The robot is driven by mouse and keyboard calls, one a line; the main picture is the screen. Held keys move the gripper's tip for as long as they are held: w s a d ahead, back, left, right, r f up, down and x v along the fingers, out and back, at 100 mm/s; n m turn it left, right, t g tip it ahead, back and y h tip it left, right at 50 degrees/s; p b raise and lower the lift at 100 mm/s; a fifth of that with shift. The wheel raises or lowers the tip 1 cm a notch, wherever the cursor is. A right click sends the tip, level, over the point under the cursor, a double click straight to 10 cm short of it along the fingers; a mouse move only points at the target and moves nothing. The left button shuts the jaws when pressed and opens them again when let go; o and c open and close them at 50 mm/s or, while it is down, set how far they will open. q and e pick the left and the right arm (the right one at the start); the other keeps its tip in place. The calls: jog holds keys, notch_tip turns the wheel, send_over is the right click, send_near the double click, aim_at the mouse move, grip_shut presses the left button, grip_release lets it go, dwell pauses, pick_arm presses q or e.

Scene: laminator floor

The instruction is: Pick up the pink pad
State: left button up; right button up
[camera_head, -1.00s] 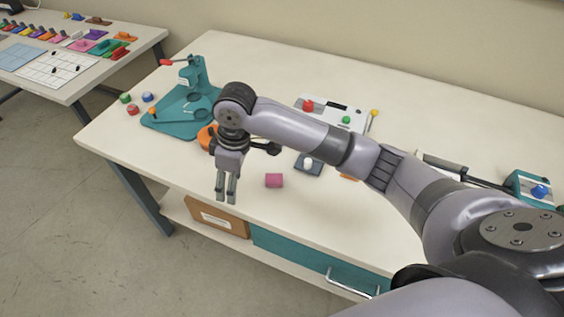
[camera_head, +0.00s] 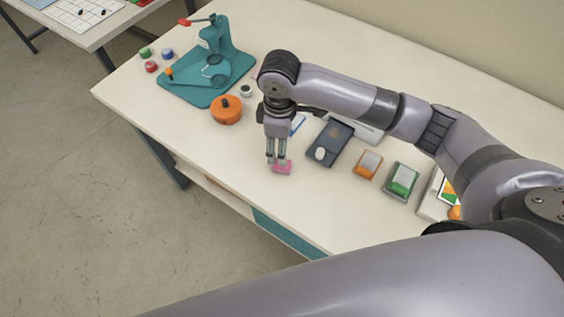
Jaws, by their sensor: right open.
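The pink pad (camera_head: 283,168) is a small block lying on the cream table near its front edge. My right gripper (camera_head: 276,164) points down right at the pad, with its fingertips at the pad's left and back part. The fingers hide some of the pad. I cannot tell whether they touch it. The right gripper is open. My left gripper is not in view.
An orange round pot (camera_head: 226,110) and a teal press (camera_head: 212,75) stand to the left. A dark tray (camera_head: 329,142), an orange block (camera_head: 367,164) and a green block (camera_head: 401,180) lie to the right. The table's front left part is clear.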

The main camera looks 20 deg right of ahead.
notch_tip(320, 180, down, 4)
jog(key=shift+r, duration=0.1)
jog(key=shift+f+p, duration=0.35)
jog(key=shift+p, duration=0.1)
notch_tip(320, 180, down, 4)
jog(key=shift+d+r+p, duration=0.15)
jog(key=shift+p, duration=0.35)
jog(key=shift+f, duration=0.35)
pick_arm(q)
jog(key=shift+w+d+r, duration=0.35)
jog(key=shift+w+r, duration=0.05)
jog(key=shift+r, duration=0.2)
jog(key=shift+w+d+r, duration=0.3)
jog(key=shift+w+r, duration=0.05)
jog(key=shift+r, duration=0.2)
pick_arm(e)
jog(key=shift+c, duration=0.3)
jog(key=c, duration=1.1)
jog(key=shift+o, duration=0.2)
jog(key=shift+w+r, duration=0.1)
pick_arm(q)
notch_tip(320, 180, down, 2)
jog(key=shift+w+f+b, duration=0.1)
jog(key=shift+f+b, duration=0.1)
jog(key=shift+b, duration=1)
pick_arm(e)
notch_tip(320, 180, up, 20)
